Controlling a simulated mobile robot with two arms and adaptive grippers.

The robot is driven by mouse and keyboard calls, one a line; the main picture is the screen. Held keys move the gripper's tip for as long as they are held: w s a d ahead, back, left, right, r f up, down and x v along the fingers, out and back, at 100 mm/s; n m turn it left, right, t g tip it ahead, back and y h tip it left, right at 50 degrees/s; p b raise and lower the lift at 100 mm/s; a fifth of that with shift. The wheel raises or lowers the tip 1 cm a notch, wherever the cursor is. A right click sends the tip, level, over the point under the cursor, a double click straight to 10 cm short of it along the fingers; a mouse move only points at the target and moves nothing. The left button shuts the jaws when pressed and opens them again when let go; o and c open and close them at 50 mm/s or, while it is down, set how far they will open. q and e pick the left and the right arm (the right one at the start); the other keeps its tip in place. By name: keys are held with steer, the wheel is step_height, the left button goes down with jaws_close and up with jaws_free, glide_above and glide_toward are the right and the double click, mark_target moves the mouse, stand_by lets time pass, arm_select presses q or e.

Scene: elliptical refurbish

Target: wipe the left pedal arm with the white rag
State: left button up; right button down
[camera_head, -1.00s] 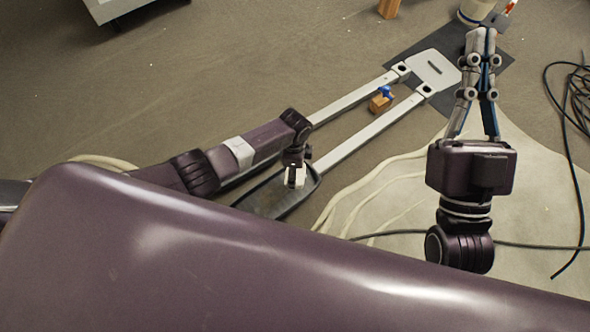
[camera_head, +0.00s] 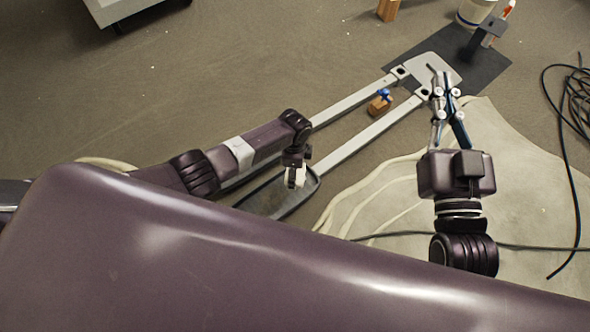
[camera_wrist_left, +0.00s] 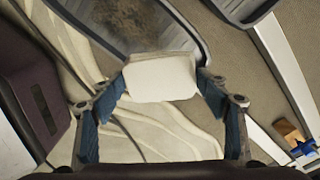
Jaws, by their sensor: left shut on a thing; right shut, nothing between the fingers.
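My left gripper (camera_wrist_left: 162,90) is shut on the white rag (camera_wrist_left: 160,78), a folded pad. In the head view the left gripper (camera_head: 297,178) and rag are small, over the dark pedal (camera_head: 270,198). In the left wrist view this pedal (camera_wrist_left: 190,42) has a brown smudge on it, and the rag overlaps its near edge; I cannot tell if they touch. Two pale pedal arms run to a plate at upper right: the left one (camera_head: 350,99) and the right one (camera_head: 365,138). My left arm hides part of the left one. My right gripper (camera_head: 440,84) is shut and empty near the plate.
The plate (camera_head: 425,66) lies on a dark mat (camera_head: 488,68). A dark bracket (camera_head: 489,34) and white tub (camera_head: 474,12) stand at upper right. A wooden block with a blue knob (camera_head: 380,103) sits between the arms. Cables (camera_head: 567,100) lie at right.

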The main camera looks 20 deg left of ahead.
arm_select(q)
steer(key=shift+r+p, duration=0.35)
steer(key=shift+r, duration=0.1)
arm_select(e)
steer(key=shift+d+f+g+h, duration=0.2)
steer(key=shift+f+g, duration=0.35)
steer(key=shift+f, duration=0.65)
steer(key=shift+d+f+g+h, duration=0.15)
steer(key=shift+f+g, duration=0.4)
steer(key=shift+f, duration=0.6)
steer(key=shift+a, duration=0.1)
arm_select(q)
steer(key=shift+r+p, duration=0.55)
steer(key=shift+p, duration=0.05)
steer(key=shift+r+p, duration=0.85)
steer(key=shift+r, duration=0.1)
arm_select(e)
steer(key=s+d+f+g+h, duration=0.1)
steer(key=s+d+f+g, duration=0.1)
steer(key=f, duration=0.5)
steer(key=s+d+f+g+h, duration=0.1)
steer(key=s+f+g, duration=0.4)
steer(key=f, duration=0.1)
steer(key=shift+s+d+f+g, duration=0.2)
steer(key=shift+d+f+g, duration=0.15)
steer(key=shift+d+g, duration=0.05)
steer(key=shift+h, duration=0.25)
